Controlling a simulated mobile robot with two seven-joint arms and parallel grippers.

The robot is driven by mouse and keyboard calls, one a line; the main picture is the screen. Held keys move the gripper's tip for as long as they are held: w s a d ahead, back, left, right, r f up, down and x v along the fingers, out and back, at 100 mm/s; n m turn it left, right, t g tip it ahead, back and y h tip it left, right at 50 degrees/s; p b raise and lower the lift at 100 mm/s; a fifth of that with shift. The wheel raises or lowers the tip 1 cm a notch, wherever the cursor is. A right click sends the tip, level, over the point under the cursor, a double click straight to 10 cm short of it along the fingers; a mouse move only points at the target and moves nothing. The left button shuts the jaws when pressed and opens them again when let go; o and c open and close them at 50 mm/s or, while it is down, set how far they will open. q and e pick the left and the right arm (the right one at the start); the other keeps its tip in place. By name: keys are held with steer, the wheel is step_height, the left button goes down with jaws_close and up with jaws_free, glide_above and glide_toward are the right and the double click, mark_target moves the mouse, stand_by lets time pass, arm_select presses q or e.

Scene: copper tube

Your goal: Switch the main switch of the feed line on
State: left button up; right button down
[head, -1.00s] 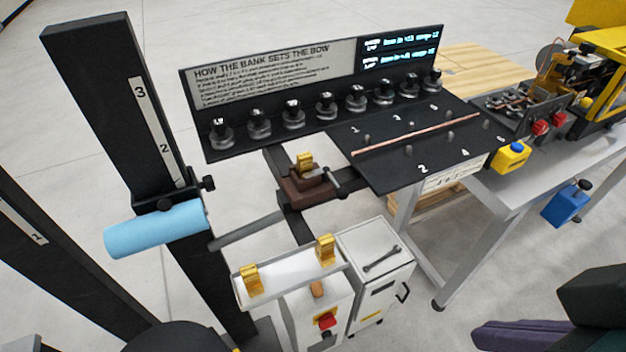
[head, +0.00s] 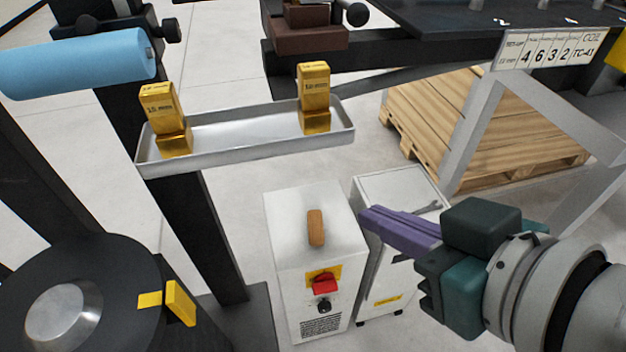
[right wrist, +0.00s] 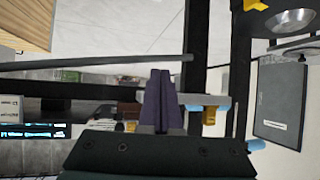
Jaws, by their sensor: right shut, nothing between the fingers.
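The main switch, a red knob on a yellow plate (head: 324,284), is on the front of a white box (head: 283,240) standing low in the head view. I cannot tell the switch's setting. A small black knob (head: 323,305) sits below it. My right gripper (head: 372,217) has purple fingers shut together with nothing between them. In the head view its tips are above and to the right of the switch, apart from it. In the right wrist view the shut fingers (right wrist: 157,88) point away, and I cannot make out the switch there. My left gripper is not in view.
A brown handle (head: 316,227) lies on the box top. A second white cabinet (head: 385,195) stands beside it, partly behind my gripper. Above is a metal tray (head: 235,140) with gold blocks (head: 314,95). A dark round drum (head: 95,290) is at lower left, a wooden pallet (head: 480,120) behind.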

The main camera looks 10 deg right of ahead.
step_height(320, 180, down, 44)
steer(key=w+d+m+t+h+b, duration=0.2)
steer(key=t+b, duration=0.8)
steer(key=b, duration=4)
steer(key=shift+w+m+t+h, duration=0.15)
steer(key=shift+m+t+h, duration=0.15)
steer(key=shift+m+t, duration=0.15)
steer(key=shift+w, duration=0.15)
